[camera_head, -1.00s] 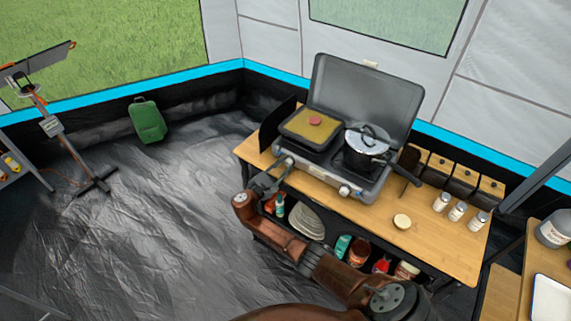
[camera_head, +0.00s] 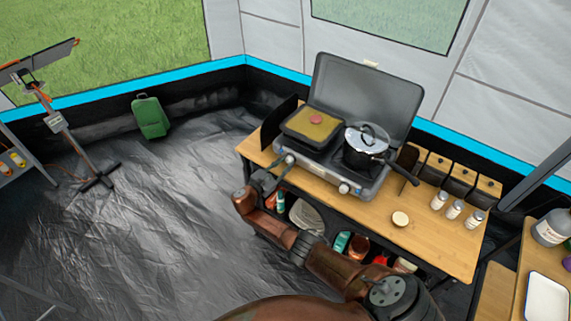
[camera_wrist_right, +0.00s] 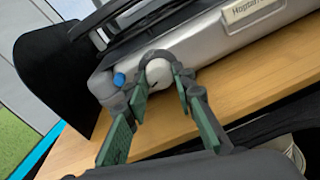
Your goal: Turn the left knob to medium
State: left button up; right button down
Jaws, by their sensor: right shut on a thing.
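The camping stove (camera_head: 335,175) stands on the wooden table with its lid up. Its left knob (camera_wrist_right: 158,73) is round and pale, on the front panel, and shows close up in the right wrist view. My right gripper (camera_wrist_right: 166,80) has its fingertips on either side of this knob and is shut on it. In the head view my right gripper (camera_head: 277,168) is at the stove's left front corner, where it partly hides the knob. The right knob (camera_head: 344,188) is free on the stove's front. The knob's exact setting cannot be read. My left gripper is not in view.
A yellow-topped griddle (camera_head: 311,124) and a lidded pot (camera_head: 364,148) sit on the stove. The pot's dark handle reaches out to the right. Several shakers (camera_head: 456,209) and a small round item (camera_head: 400,219) stand on the table (camera_head: 440,250). Bottles and plates fill the shelf below.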

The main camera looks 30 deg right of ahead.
jog(key=c, duration=1.9)
grip_release()
jog(key=shift+a, duration=0.1)
jog(key=v, duration=1.1)
jog(key=shift+s+a, duration=0.15)
jog(key=shift+a, duration=0.25)
jog(key=shift+f, duration=0.15)
